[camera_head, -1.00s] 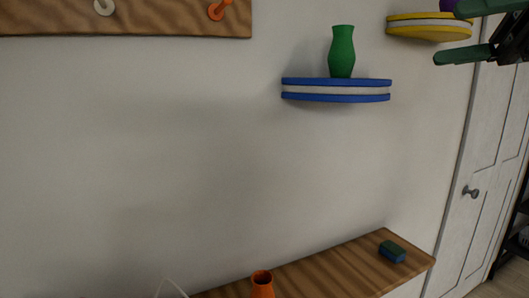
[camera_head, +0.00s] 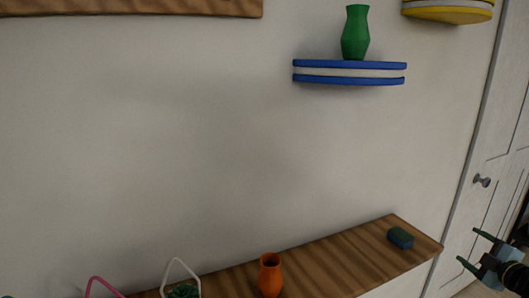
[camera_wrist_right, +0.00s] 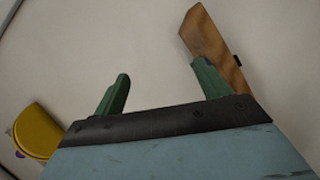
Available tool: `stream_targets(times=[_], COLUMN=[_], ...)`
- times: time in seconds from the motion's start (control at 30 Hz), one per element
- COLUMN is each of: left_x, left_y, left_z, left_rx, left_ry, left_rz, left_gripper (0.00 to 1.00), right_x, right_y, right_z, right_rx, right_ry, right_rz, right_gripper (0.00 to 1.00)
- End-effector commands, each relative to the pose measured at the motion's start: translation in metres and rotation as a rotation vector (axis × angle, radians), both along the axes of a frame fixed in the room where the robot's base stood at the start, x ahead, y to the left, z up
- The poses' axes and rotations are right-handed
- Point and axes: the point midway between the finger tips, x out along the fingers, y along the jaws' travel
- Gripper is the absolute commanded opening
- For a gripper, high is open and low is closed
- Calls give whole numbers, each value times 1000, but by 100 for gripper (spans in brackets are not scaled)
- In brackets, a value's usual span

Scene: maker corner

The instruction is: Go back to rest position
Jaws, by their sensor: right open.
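My right gripper (camera_head: 470,249) is at the lower right edge of the head view, in front of the door and right of the wooden shelf's end. Its two green fingers are apart with nothing between them. In the right wrist view the open fingers (camera_wrist_right: 160,85) point toward the bare wall. My left gripper is not in view.
A green vase (camera_head: 355,33) stands on a blue wall shelf (camera_head: 349,72). A yellow shelf (camera_head: 448,13) is at upper right. A white door (camera_head: 490,150) has a knob.

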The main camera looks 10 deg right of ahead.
Motion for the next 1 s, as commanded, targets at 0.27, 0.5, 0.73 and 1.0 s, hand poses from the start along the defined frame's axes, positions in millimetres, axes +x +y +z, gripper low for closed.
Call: stream_targets(times=[0.27,0.5,0.73,1.0], left_x=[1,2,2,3], left_y=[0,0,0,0], left_z=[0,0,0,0], left_rx=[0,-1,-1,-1], left_ry=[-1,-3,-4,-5], left_rz=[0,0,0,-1], left_gripper=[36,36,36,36], right_x=[-140,-293,-434,-461], right_y=[-89,-146,-176,-28], right_z=[-145,-215,-240,-368], right_rx=[7,-46,-114,148], right_ry=[354,642,878,970], right_rz=[-370,-663,-896,-838], right_gripper=[75,75,75,75])
